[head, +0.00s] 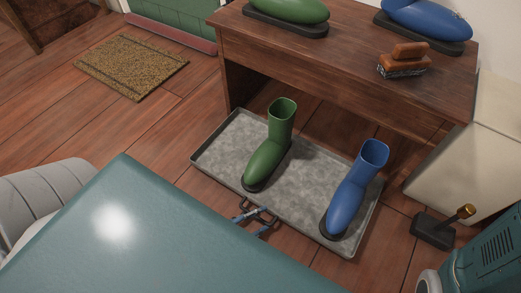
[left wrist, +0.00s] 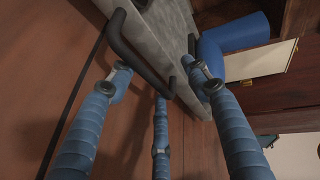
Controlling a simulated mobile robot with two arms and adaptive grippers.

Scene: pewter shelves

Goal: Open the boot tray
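The boot tray (head: 300,186) is a shallow grey metal tray on the floor in front of the wooden bench. A green boot (head: 268,150) and a blue boot (head: 352,195) stand upright in it. A dark bar handle (left wrist: 128,48) is on the tray's near side. My left gripper (head: 257,214) is at the tray's near edge by this handle. In the left wrist view my left gripper (left wrist: 160,82) has its blue fingers spread, with the handle between them. Whether any finger touches the handle I cannot tell. My right gripper is not in view.
The wooden bench (head: 330,62) stands behind the tray, with more boots and a brush (head: 405,60) on top. A dark block with a brass-coloured handle (head: 434,231) sits on the floor at right. A doormat (head: 130,66) lies at upper left. Floor left of the tray is clear.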

